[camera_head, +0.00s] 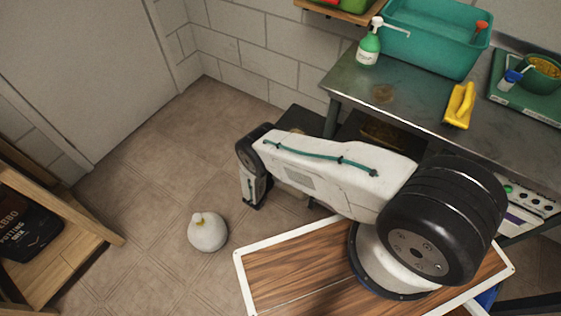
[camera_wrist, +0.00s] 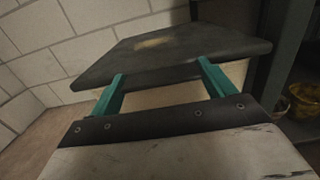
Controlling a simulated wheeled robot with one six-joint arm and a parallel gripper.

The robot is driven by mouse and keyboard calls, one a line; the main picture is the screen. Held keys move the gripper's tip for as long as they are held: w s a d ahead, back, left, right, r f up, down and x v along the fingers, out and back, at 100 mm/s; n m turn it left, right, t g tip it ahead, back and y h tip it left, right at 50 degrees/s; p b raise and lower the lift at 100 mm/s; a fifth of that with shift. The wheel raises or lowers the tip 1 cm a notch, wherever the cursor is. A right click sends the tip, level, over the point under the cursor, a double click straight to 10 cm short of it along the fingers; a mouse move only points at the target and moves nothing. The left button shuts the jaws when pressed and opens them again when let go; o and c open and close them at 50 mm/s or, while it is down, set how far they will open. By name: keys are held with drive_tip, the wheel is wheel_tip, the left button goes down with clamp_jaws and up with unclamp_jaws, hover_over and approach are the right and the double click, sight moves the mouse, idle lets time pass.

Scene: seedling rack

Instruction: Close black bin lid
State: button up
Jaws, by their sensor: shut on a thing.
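The black bin lid (camera_wrist: 180,48) is a flat dark panel with a pale worn patch, lying across the upper middle of the wrist view. My gripper (camera_wrist: 161,68) has two green fingers set apart, with their tips at the lid's near edge; it is shut on the lid. In the head view a dark panel that looks like the lid (camera_head: 300,119) shows beside the bench leg, partly behind my arm. The bin's body is mostly hidden, so I cannot tell how far the lid stands open.
A metal bench (camera_head: 420,100) holds a spray bottle (camera_head: 368,48), a teal tub (camera_head: 430,40) and a yellow tool (camera_head: 459,105). A wooden shelf (camera_head: 60,245) stands at left.

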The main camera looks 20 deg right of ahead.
drive_tip(key=o, duration=1.3)
drive_tip(key=shift+d+f, duration=0.15)
drive_tip(key=shift+f, duration=0.05)
drive_tip(key=shift+d, duration=0.1)
drive_tip(key=v, duration=0.8)
drive_tip(key=shift+w+a, duration=0.2)
drive_tip(key=shift+a, duration=0.05)
drive_tip(key=shift+r, duration=0.1)
